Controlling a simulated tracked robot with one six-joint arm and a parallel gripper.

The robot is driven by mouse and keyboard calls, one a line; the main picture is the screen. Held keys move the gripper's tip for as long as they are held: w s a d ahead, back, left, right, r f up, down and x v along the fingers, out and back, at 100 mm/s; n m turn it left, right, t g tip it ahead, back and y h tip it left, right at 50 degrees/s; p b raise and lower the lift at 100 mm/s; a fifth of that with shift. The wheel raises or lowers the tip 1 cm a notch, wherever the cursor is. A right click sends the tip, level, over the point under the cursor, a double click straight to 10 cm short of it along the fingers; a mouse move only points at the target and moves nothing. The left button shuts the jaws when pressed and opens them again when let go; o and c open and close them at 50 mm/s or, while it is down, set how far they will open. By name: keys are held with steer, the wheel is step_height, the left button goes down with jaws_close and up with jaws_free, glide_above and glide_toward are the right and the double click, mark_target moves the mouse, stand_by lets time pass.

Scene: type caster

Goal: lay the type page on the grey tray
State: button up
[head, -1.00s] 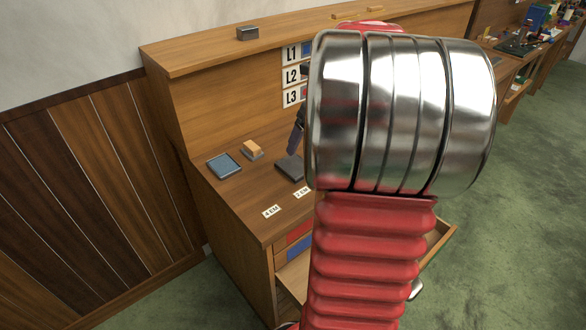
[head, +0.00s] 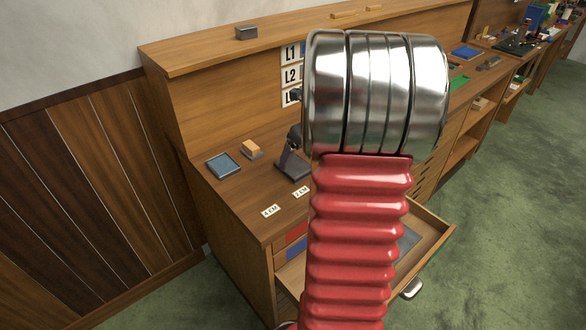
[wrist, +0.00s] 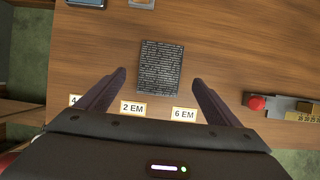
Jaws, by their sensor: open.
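The type page is a dark grey block with rows of raised lettering (wrist: 160,67), lying flat on the wooden desk top. In the head view the page (head: 292,168) lies behind the 2 EM label. My gripper (wrist: 158,78) is open and empty. Its two dark fingers point towards the page, one on each side in the wrist view, with gaps to it. In the head view my gripper (head: 292,140) shows over the page, partly hidden by my arm. A flat grey piece (head: 408,240) lies in the open drawer; I cannot tell whether it is the grey tray.
A dark-framed blue-grey pad (head: 223,165) and a wooden-topped block (head: 251,149) sit left of the page. A red knob (wrist: 257,102) sits by a metal piece to the right. A grey block (head: 246,32) stands on the upper shelf. The drawer (head: 440,228) stands open.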

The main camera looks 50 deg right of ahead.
mark_target(294, 164)
steer(key=shift+f, duration=0.1)
steer(key=shift+w+x, duration=0.2)
steer(key=shift+x, duration=2.3)
steer(key=shift+c, duration=0.6)
steer(key=c, duration=2)
steer(key=shift+d, duration=0.1)
steer(key=shift+r, duration=5.2)
